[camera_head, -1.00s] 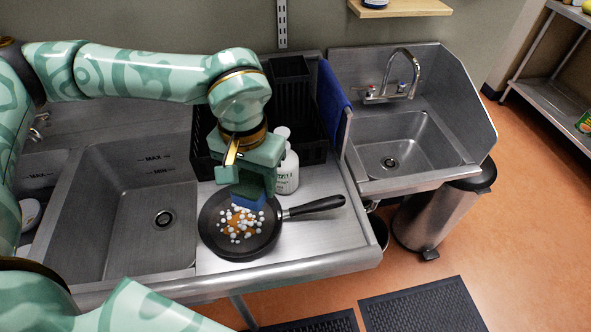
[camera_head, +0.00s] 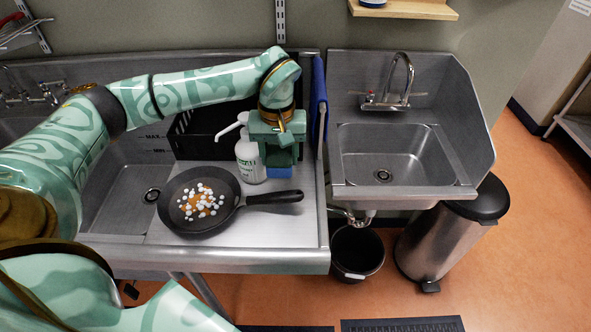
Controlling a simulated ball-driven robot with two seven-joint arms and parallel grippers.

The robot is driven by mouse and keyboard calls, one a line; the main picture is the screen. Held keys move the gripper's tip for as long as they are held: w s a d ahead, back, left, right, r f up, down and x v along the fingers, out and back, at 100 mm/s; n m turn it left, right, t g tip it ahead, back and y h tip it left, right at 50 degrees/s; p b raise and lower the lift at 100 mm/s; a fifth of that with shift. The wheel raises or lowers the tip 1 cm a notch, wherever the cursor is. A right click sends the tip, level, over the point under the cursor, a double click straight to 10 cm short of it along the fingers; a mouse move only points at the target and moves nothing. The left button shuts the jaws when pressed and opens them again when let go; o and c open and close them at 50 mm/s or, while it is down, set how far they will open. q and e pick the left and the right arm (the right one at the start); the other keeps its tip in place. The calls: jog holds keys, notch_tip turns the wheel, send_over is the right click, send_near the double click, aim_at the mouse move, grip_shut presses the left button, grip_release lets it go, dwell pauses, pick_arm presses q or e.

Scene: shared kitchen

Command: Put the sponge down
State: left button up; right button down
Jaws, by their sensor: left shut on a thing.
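The blue sponge (camera_head: 279,172) shows under my left gripper (camera_head: 278,160), which is shut on it and points down. The sponge is at the right end of the steel drainboard (camera_head: 290,225), right of the white soap bottle (camera_head: 249,160). I cannot tell whether the sponge touches the steel. The black frying pan (camera_head: 174,217) lies on the drainboard, with an orange-brown stain and white foam blobs in it. Its handle points right, just in front of the sponge. My right gripper is out of the picture.
A black crate (camera_head: 205,138) stands behind the bottle, and a blue cloth (camera_head: 318,95) hangs at the right divider. The large sink (camera_head: 118,190) is to the left, the small hand sink (camera_head: 390,155) to the right. The drainboard front right of the pan is clear.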

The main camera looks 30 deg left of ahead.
pick_arm(q)
jog(key=b, duration=0.2)
send_over(298, 182)
jog(key=f, duration=0.5)
jog(key=shift+s+a+f, duration=0.1)
jog(key=shift+s+f, duration=0.1)
jog(key=shift+f, duration=0.1)
jog(key=f, duration=0.3)
jog(key=shift+w+f+b, duration=0.2)
jog(key=shift+f+b, duration=0.1)
jog(key=shift+b, duration=0.1)
jog(key=shift+r, duration=0.1)
jog(key=o, duration=0.6)
jog(key=shift+o, duration=0.2)
notch_tip(298, 182, up, 12)
jog(key=p, duration=0.3)
